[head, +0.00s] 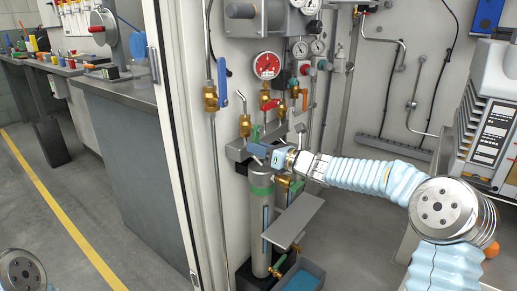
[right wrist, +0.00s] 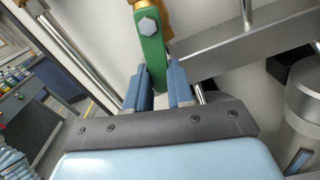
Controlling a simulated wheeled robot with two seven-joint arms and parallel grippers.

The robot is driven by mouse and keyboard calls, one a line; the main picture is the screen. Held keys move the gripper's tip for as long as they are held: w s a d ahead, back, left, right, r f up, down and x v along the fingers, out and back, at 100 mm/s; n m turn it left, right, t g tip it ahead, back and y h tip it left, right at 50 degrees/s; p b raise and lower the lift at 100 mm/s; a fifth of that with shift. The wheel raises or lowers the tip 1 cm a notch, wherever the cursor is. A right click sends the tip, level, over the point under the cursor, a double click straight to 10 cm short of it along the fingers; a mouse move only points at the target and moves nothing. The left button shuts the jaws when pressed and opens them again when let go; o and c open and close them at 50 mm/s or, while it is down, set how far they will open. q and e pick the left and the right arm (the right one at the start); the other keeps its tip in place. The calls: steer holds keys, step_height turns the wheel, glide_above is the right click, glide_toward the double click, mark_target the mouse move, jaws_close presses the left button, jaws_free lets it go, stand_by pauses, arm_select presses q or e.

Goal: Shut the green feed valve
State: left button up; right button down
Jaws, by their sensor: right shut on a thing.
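The green feed valve lever (right wrist: 152,60) shows in the right wrist view. It hangs from a bolt on a brass valve body (right wrist: 168,8), and its free end is between the two blue finger pads. My right gripper (right wrist: 160,88) is shut on this lever. In the head view my right gripper (head: 257,151) reaches in from the right to the pipework above a grey cylinder (head: 260,225), and a small part of the green lever (head: 255,133) shows just above its fingers. My left gripper is not in view.
A blue-handled valve (head: 222,80), a red gauge (head: 267,66) and red-handled brass valves (head: 281,106) crowd the panel above my right gripper. A grey shelf plate (head: 293,221) sticks out below. A grey bracket (right wrist: 230,60) runs close beside the lever. Open floor lies left.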

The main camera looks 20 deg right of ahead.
steer(key=shift+s+m, duration=0.1)
steer(key=shift+m, duration=0.2)
steer(key=s+a+r+m+p, duration=0.2)
steer(key=a+r+m+p, duration=0.1)
steer(key=m, duration=1.1)
steer(key=shift+s+r+m+p, duration=0.15)
steer(key=shift+r+m+p, duration=0.15)
steer(key=shift+r+p, duration=0.6)
steer(key=shift+r, duration=0.2)
steer(key=c, duration=1)
jaws_free()
